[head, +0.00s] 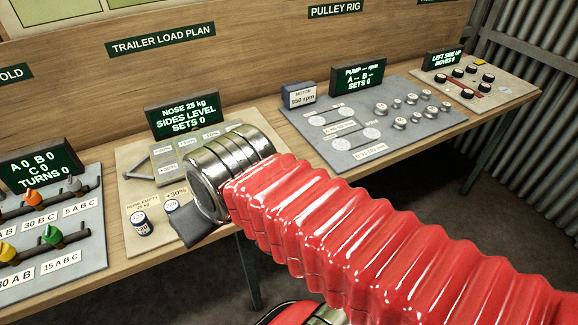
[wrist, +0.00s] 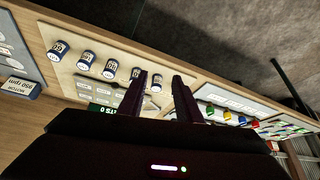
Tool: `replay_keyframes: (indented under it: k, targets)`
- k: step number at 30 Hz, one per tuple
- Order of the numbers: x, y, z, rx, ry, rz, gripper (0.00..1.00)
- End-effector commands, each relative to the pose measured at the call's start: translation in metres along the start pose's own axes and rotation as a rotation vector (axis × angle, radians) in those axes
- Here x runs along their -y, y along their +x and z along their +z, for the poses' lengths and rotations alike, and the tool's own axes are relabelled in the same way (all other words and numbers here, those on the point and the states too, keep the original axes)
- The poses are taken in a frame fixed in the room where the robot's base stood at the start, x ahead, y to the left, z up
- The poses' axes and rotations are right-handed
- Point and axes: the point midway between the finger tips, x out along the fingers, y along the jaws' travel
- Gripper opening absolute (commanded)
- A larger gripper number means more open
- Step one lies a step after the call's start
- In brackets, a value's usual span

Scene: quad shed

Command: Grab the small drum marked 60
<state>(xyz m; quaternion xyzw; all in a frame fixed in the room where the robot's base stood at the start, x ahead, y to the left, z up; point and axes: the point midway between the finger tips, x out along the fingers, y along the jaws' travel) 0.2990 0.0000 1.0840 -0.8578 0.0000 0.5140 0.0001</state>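My gripper (wrist: 160,84) is open, with its two dark fingers apart and nothing held. Several small white-and-navy drums stand in a row in the wrist view. The drum at the far left (wrist: 58,50) has a mark that looks like 60, but it is too blurred to be sure. The drum at the right end (wrist: 157,83) shows between my fingertips, apparently beyond them. In the head view my arm hides most of the row; two drums show, one at the left (head: 142,224).
The trailer load plan board (head: 132,192) lies on the wooden bench, with a black display (head: 183,116) at its back. The lever panel (head: 85,270) is to the left. The pulley board (head: 430,122) is to the right. Open floor lies before the bench.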

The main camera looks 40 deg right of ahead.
Motion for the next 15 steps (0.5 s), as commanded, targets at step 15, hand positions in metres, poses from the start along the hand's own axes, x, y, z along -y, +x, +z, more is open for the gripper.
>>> replay_keyframes:
  k: [15]
  targets:
    - [-0.0022,0.0059,0.0017,0.029,0.063,-0.012,0.48]
